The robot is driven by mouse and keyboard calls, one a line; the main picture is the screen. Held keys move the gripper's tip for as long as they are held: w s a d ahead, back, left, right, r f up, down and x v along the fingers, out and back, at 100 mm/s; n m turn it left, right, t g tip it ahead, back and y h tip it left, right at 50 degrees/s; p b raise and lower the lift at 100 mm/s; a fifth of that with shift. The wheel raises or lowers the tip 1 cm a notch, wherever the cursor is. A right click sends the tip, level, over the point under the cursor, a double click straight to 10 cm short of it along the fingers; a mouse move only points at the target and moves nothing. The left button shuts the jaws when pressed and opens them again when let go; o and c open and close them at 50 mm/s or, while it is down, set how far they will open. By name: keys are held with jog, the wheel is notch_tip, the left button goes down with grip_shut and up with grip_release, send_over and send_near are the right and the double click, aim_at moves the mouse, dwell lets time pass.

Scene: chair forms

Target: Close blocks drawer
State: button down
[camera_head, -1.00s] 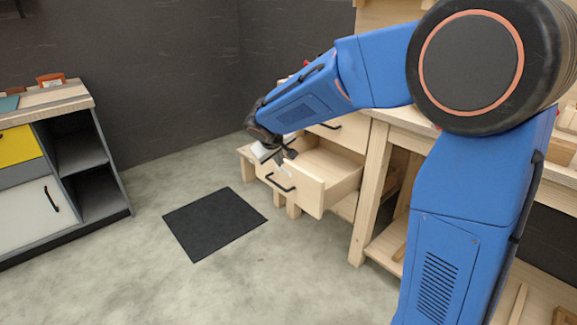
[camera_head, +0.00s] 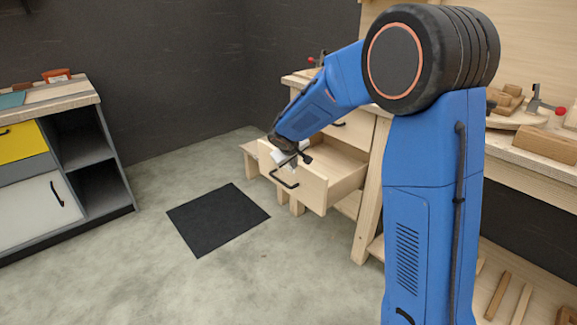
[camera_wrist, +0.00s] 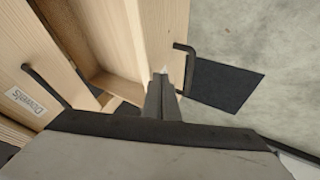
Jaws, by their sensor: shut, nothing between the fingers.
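The open drawer (camera_head: 308,193) is light wood with a black bar handle (camera_head: 284,180). It is pulled out below another drawer in the workbench. My gripper (camera_head: 291,165) is shut and empty, close to the top of the drawer front, above the handle. Whether the fingers touch the wood I cannot tell.
A shut drawer labelled "Dowels" (camera_wrist: 25,101) shows in the wrist view. A black mat (camera_head: 218,220) lies on the floor before the bench. A grey cabinet (camera_head: 95,160) stands at the left. The floor between is clear.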

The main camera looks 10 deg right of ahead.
jog(key=shift+w+d, duration=0.1)
jog(key=shift+d, duration=0.25)
jog(key=w+d, duration=0.5)
jog(key=d, duration=0.5)
jog(key=w+d, duration=0.5)
jog(key=d, duration=0.5)
jog(key=shift+w, duration=0.2)
